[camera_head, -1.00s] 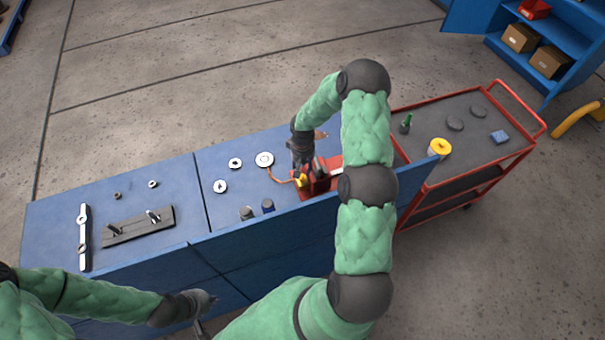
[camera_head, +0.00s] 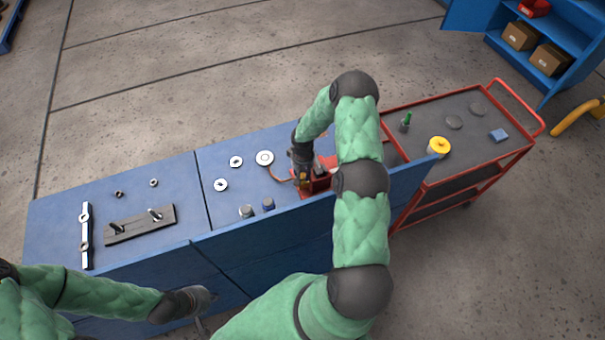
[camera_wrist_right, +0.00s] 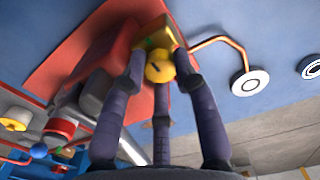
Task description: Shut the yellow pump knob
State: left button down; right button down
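The yellow pump knob (camera_wrist_right: 158,67) shows in the right wrist view as a round yellow cap on a yellow body, above the pump's red base (camera_wrist_right: 70,50). My right gripper (camera_wrist_right: 160,72) has its fingers around the knob, with slight gaps at the sides; whether any finger touches it is unclear. In the head view my right gripper (camera_head: 302,178) is at the red pump (camera_head: 320,182) and mostly hides the knob. My left gripper (camera_head: 202,322) hangs low in front of the blue bench, away from the pump; its fingers are hard to make out.
A copper pipe runs from the pump to a white round flange (camera_head: 264,158) on the blue bench (camera_head: 130,235). Two small knobs (camera_head: 257,208) stand near the bench's front edge. A red cart (camera_head: 480,175) with a yellow spool (camera_head: 439,146) stands at the right.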

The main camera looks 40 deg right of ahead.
jog(key=shift+f+b, duration=0.15)
jog(key=shift+b, duration=0.6)
jog(key=shift+m+b, duration=0.7)
jog(key=shift+b, duration=0.15)
jog(key=c, duration=1.2)
grip_release()
jog(key=shift+c, duration=0.2)
jog(key=shift+r, duration=0.2)
